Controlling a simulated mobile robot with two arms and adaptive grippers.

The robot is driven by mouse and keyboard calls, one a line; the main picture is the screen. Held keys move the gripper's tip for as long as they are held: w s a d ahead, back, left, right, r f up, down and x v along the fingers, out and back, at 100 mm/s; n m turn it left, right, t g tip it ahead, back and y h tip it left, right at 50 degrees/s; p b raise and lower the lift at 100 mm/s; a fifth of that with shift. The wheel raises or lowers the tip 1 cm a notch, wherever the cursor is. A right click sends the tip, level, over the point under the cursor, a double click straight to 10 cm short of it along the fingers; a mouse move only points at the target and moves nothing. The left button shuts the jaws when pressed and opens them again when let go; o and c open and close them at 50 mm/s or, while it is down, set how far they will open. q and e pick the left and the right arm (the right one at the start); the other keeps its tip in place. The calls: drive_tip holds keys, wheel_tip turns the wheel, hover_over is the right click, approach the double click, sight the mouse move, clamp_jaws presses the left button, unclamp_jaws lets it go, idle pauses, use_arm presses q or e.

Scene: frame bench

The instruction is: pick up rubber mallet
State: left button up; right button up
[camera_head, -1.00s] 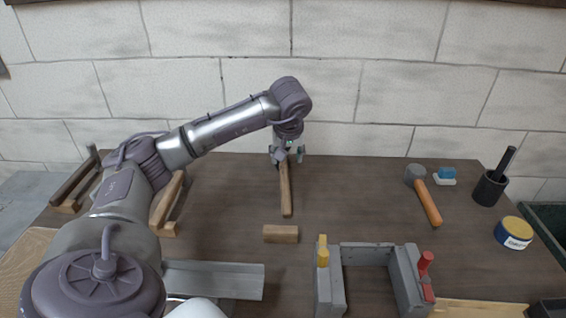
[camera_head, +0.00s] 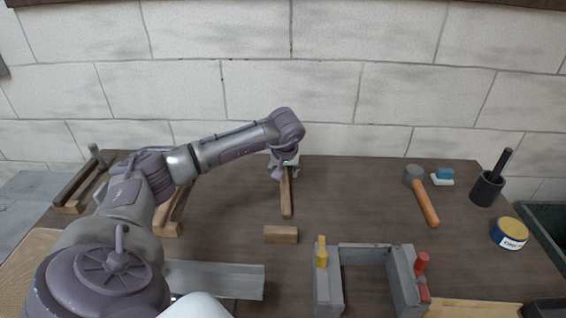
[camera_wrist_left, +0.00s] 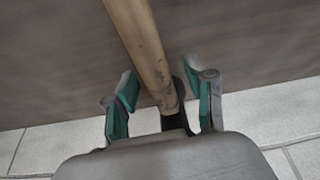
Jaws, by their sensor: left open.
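A tool with a pale wooden handle (camera_head: 286,198) lies near the middle of the table's back part, pointing away from me. Its far end is hidden by my left gripper (camera_head: 283,170) in the head view. In the left wrist view the handle (camera_wrist_left: 143,45) runs between the open fingers to a dark part (camera_wrist_left: 178,118), mostly hidden; this looks like the rubber mallet. My left gripper is open over that far end, fingers on either side, not closed on it.
A wooden block (camera_head: 281,234) lies nearer me. A grey frame (camera_head: 365,250) with yellow and red clamps stands in front. A blue-and-white brush (camera_head: 442,176), black cup (camera_head: 487,188) and blue-yellow tin (camera_head: 510,233) are at right. Wooden racks (camera_head: 75,188) stand at left.

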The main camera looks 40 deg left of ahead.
use_arm(q)
drive_tip(key=shift+f, duration=0.3)
idle(0.4)
clamp_jaws()
drive_tip(key=shift+r, duration=0.1)
